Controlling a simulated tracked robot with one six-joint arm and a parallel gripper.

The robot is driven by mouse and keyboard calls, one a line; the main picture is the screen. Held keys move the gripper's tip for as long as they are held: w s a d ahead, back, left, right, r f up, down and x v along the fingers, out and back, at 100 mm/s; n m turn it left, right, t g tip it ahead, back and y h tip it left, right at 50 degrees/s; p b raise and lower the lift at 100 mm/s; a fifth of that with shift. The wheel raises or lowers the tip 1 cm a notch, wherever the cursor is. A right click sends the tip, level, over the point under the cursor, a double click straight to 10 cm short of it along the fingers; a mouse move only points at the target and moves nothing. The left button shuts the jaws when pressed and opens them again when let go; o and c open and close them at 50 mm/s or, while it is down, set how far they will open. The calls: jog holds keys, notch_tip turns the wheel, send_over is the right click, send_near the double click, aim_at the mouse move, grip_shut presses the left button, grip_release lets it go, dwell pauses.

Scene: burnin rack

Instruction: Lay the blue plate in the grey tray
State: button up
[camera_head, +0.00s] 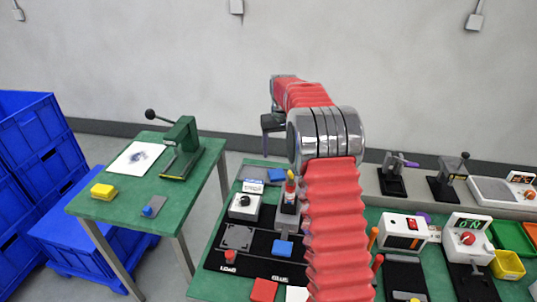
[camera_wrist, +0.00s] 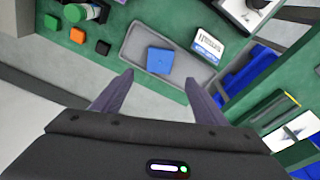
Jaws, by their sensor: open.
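The blue plate (camera_wrist: 160,61) lies inside the grey tray (camera_wrist: 136,45) in the wrist view, turned a little against the tray's sides. In the head view the plate (camera_head: 276,174) and the tray (camera_head: 253,172) show small at the far left corner of the green bench. My gripper (camera_wrist: 158,77) is open, with its two fingers apart and nothing between them. It appears above the tray's near side, clear of the plate. In the head view the gripper (camera_head: 272,123) is partly hidden behind my arm.
A white labelled box (camera_wrist: 207,46) stands beside the tray. Small green, orange and black blocks (camera_wrist: 77,35) lie to the left. Another blue piece (camera_head: 283,247) sits on the black mat (camera_head: 258,265). A green side table (camera_head: 130,205) and blue crates (camera_head: 35,150) stand at left.

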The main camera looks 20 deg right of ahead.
jog(key=s+a+r+n+t, duration=0.1)
jog(key=s+a+r, duration=0.65)
jog(key=s, duration=0.25)
jog(key=s+a+r+t, duration=0.1)
jog(key=s+a+r, duration=0.5)
jog(key=s+r, duration=0.3)
jog(key=s+a+f+t, duration=0.1)
jog(key=s+a, duration=0.3)
jog(key=s, duration=0.7)
jog(key=s+a+f+n, duration=0.1)
jog(key=s+a+f, duration=0.2)
jog(key=s, duration=0.9)
jog(key=shift+a+f+t, duration=0.15)
jog(key=shift+a+t, duration=0.25)
jog(key=shift+s, duration=0.1)
